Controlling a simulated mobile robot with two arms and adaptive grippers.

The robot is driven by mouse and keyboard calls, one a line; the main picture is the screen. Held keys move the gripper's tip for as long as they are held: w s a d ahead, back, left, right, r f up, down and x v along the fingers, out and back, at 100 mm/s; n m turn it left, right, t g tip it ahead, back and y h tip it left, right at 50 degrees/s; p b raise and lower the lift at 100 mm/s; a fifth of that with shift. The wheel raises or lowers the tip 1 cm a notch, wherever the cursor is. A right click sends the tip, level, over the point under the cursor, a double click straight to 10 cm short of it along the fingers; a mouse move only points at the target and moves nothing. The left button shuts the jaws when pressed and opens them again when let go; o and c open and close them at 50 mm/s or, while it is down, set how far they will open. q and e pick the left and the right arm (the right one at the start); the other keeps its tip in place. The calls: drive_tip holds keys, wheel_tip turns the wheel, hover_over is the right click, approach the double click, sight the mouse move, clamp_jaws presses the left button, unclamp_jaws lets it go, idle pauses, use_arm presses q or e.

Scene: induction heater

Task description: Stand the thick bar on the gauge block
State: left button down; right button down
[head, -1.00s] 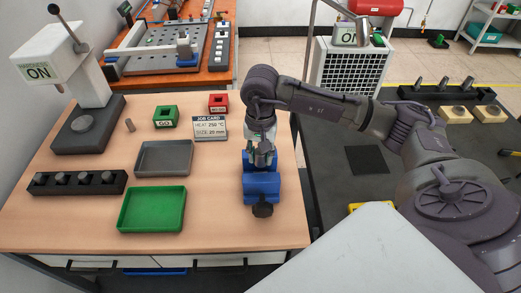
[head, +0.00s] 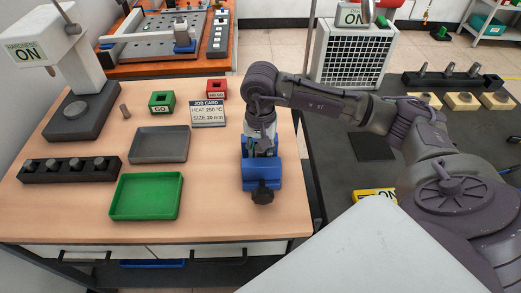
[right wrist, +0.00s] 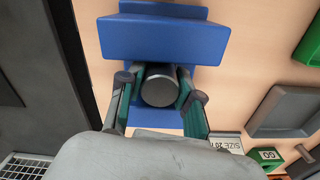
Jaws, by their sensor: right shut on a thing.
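My right gripper (head: 262,148) is over the blue vise-like block (head: 262,175) on the wooden table. In the right wrist view the gripper (right wrist: 164,88) is shut on a thick grey bar (right wrist: 160,88), one finger on each side. The bar's round end faces the camera, beside the blue block's wall (right wrist: 165,40). I cannot tell whether the bar touches the block. A green GO block (head: 161,101) and a red block (head: 217,89) stand farther back; no part is plainly labelled as the gauge block. My left gripper is not in view.
A grey tray (head: 160,144) and a green tray (head: 146,197) lie left of the blue block. A dark rack (head: 70,169) holds several round pieces. A small pin (head: 124,111) stands near the hardness tester (head: 42,50). A job card (head: 208,113) lies behind.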

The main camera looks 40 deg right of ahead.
drive_tip(key=c, duration=0.7)
unclamp_jaws()
wheel_tip(320, 180, up, 12)
drive_tip(key=shift+r, duration=0.1)
drive_tip(key=shift+s, duration=0.1)
